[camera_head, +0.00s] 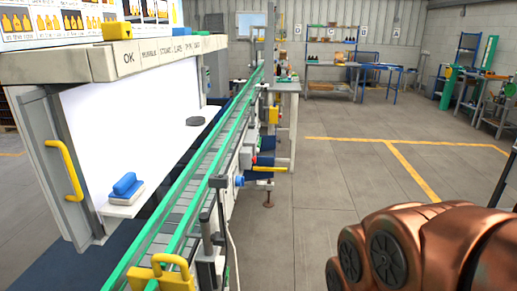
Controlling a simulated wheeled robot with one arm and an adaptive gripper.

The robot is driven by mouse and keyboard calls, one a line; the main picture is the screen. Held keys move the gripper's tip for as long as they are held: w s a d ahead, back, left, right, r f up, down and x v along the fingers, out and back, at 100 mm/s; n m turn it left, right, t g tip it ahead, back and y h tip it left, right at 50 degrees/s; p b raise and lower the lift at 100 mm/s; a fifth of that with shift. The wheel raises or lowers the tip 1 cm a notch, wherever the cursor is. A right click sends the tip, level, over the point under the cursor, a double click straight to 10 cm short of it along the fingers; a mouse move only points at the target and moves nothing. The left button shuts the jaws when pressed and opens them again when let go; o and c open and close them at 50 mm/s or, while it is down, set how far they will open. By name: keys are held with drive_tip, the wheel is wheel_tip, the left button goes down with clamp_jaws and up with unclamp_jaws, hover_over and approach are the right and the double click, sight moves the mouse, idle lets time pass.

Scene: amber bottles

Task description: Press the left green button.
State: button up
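I cannot make out a green button in the head view. A small blue round part (239,181) and a small red part (254,160) sit on the right side of the conveyor (185,205), but neither is green. My copper-coloured arm shows at the lower right over the floor, well apart from the conveyor. My gripper is outside the view.
The conveyor has green rails and runs away from me. Left of it stands a white-lit cabinet with a yellow handle (72,172) and a blue-handled block (127,188). Open floor (320,190) lies to the right. Workbenches (333,72) stand far back.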

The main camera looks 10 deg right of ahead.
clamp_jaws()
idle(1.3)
